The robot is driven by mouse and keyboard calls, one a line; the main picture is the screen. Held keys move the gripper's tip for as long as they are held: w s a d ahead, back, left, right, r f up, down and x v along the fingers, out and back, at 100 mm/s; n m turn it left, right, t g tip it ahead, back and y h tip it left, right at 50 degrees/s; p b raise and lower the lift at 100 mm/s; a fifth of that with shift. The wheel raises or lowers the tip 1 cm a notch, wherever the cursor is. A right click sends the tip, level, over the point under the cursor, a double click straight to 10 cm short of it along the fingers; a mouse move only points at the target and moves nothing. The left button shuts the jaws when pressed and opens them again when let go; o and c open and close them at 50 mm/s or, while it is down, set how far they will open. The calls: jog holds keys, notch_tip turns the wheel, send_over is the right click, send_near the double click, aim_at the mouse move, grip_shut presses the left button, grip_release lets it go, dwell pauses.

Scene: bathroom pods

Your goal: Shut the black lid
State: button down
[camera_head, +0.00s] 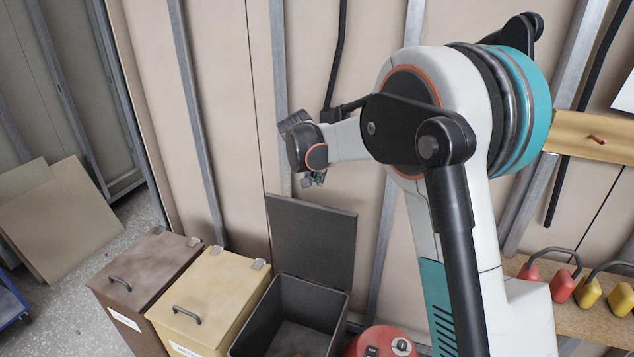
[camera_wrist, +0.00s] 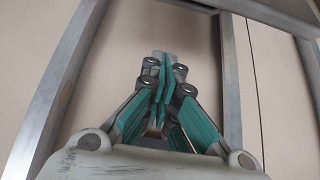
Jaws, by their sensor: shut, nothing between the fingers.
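The black lid (camera_head: 312,240) stands upright, open, at the back of a dark bin (camera_head: 333,296) in the head view. The bin's inside shows and looks empty. My gripper (camera_head: 314,180) is above the lid's top edge, near the wall, and apart from it; the arm hides part of it. In the wrist view my gripper (camera_wrist: 165,72) is shut, its teal fingers together with nothing between them. In the wrist view I cannot make out the lid for certain.
A tan bin (camera_head: 222,281) and a brown bin (camera_head: 150,263), both with shut lids, stand left of the dark bin. A red container (camera_head: 380,343) stands at its right. Padlocks (camera_head: 563,284) sit on a shelf at the right. The panelled wall (camera_head: 225,60) is close behind.

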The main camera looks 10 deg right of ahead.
jog(key=b+x, duration=0.3)
jog(key=x, duration=0.7)
jog(key=s+a, duration=0.1)
jog(key=s+a+b, duration=0.1)
jog(key=s, duration=0.1)
jog(key=shift+s+a+f, duration=0.2)
jog(key=shift+s+a, duration=0.05)
jog(key=shift+s, duration=0.05)
jog(key=shift+a, duration=0.1)
